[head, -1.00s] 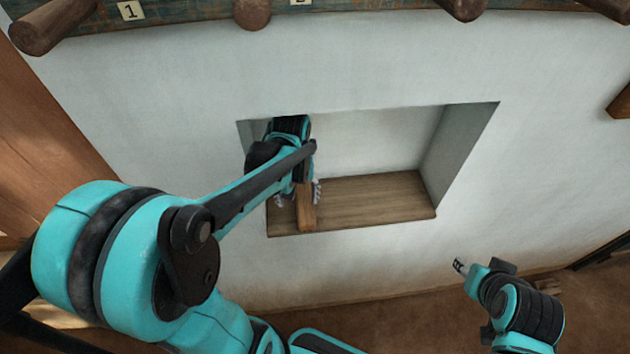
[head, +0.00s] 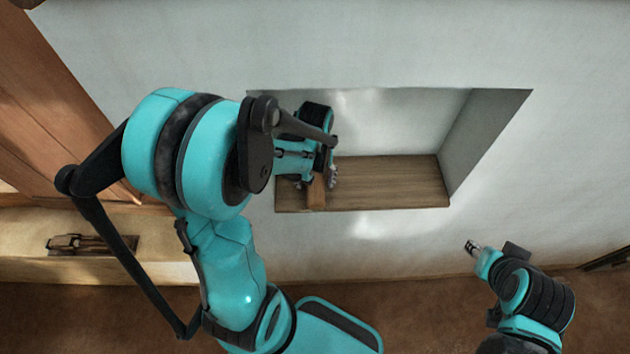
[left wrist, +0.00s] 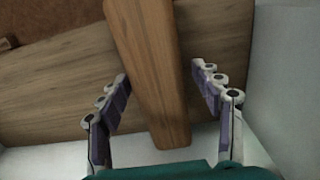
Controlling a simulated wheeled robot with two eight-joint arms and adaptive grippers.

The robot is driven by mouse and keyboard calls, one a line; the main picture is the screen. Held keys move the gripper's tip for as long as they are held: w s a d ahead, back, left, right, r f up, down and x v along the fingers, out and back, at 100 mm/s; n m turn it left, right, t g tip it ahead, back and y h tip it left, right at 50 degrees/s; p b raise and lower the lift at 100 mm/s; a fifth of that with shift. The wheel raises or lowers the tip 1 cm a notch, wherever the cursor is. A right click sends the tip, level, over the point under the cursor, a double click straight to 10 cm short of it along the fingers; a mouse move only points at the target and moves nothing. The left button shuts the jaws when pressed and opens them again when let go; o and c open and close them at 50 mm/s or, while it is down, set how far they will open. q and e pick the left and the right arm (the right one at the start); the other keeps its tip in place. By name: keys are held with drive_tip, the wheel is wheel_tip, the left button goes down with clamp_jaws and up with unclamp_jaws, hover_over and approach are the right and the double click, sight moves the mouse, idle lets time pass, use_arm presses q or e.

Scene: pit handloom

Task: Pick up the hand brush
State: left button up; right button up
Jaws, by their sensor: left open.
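The hand brush (head: 317,193) shows as a brown wooden bar on the floor of the wall niche, near its left end. Its wooden back or handle also fills the middle of the left wrist view (left wrist: 152,70); no bristles show. My left gripper (head: 316,181) reaches into the niche over the brush. In the left wrist view my left gripper (left wrist: 160,76) is open, one finger on each side of the wood, with gaps between fingers and wood. My right gripper (head: 472,247) is low at the right, away from the niche; its jaw state is too small to tell.
A pale ledge (head: 160,262) at the left bears a dark wooden object (head: 90,243). A brown wooden panel (head: 65,120) stands at far left.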

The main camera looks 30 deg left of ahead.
use_arm(q)
drive_tip(key=c, duration=1.5)
drive_tip(key=shift+s+d+r, duration=0.1)
drive_tip(key=shift+s+r, duration=0.05)
drive_tip(key=shift+r, duration=0.25)
drive_tip(key=r, duration=0.2)
drive_tip(key=r+p, duration=0.1)
drive_tip(key=r, duration=0.3)
drive_tip(key=shift+s+d+r, duration=0.2)
drive_tip(key=shift+s+r, duration=0.1)
drive_tip(key=shift+s, duration=0.05)
drive_tip(key=s+d, duration=0.3)
drive_tip(key=s, duration=0.2)
drive_tip(key=s+d+p, duration=0.1)
drive_tip(key=s+d, duration=0.2)
drive_tip(key=s, duration=0.2)
drive_tip(key=s+d+p, duration=0.1)
drive_tip(key=s+d, duration=0.3)
drive_tip(key=s, duration=0.2)
drive_tip(key=shift+f, duration=0.15)
